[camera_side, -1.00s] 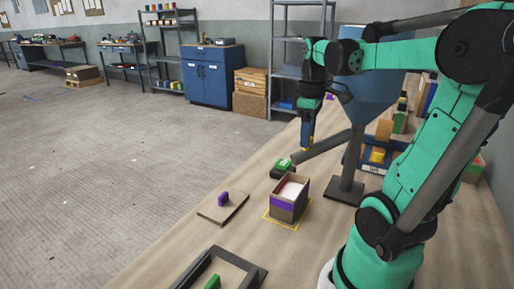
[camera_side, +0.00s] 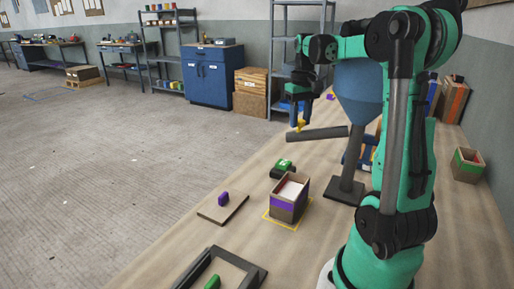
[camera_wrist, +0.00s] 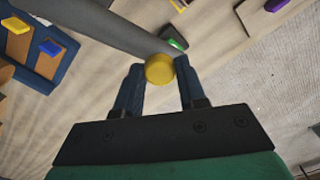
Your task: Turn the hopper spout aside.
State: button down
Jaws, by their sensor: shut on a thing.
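The blue hopper (camera_side: 357,92) stands on a dark post and base, partly behind my arm. Its grey spout (camera_side: 322,134) points left in the side view, and its free end is beyond the bin, over the far table edge. A yellow knob (camera_side: 301,124) sits near that end; the wrist view shows it (camera_wrist: 159,69) between my fingers. My gripper (camera_side: 297,118) is shut on the knob from above. The grey spout (camera_wrist: 100,24) also crosses the upper left of the wrist view. A wooden bin (camera_side: 288,208) with a purple band and pale contents stands clear of the spout.
The bin stands in a yellow outline (camera_side: 282,225). A green and black item (camera_side: 283,168) is behind it. A board with a purple grip (camera_side: 223,199) and a dark frame (camera_side: 215,252) lie nearer the front. A green-banded box (camera_side: 467,164) stands at right.

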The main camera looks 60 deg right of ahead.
jog(key=shift+w+d+m, duration=0.15)
jog(key=shift+d+m, duration=0.65)
jog(key=shift+d, duration=0.1)
jog(key=shift+c, duration=2.4)
grip_release()
jog(key=shift+r, duration=2.8)
jog(key=shift+c, duration=0.3)
